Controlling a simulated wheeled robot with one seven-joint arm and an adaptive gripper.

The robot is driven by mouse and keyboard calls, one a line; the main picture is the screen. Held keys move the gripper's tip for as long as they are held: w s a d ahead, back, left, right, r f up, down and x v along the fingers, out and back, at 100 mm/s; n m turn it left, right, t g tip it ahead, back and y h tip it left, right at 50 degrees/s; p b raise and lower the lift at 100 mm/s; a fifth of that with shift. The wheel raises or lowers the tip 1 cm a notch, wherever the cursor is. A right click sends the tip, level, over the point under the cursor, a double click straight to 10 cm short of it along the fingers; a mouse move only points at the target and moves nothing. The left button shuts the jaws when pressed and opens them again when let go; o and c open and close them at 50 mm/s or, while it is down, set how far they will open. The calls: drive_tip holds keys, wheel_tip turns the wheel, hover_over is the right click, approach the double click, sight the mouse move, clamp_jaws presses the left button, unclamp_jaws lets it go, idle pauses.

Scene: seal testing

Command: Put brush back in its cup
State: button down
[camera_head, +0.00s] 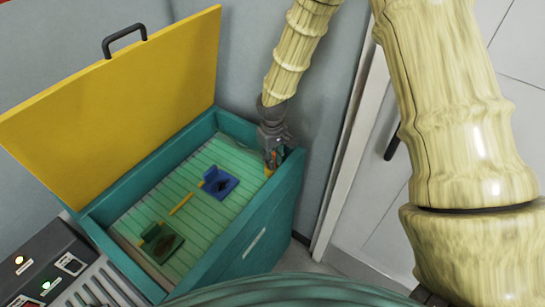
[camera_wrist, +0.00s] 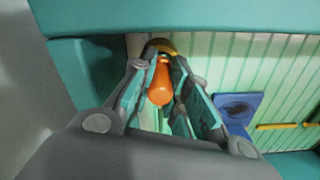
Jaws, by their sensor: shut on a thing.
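My gripper (camera_head: 274,158) is at the right corner of the teal box, pointing down at its inside edge. In the wrist view my gripper (camera_wrist: 170,95) is shut on an orange rounded handle (camera_wrist: 160,82), which looks like the brush's handle. Its bristles are hidden. In the head view a small orange-yellow piece (camera_head: 268,172) shows just below the fingers.
The teal box (camera_head: 255,225) has its yellow lid (camera_head: 120,90) raised. On its slatted floor lie a blue block (camera_head: 218,183) with a dark hollow, a green block (camera_head: 160,242) and a yellow stick (camera_head: 182,204). A control panel (camera_head: 45,265) stands at lower left.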

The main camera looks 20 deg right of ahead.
drive_tip(key=shift+f, duration=0.3)
idle(0.4)
drive_tip(key=c, duration=1.3)
unclamp_jaws()
drive_tip(key=shift+r+p, duration=3.4)
drive_tip(key=shift+r, duration=1.4)
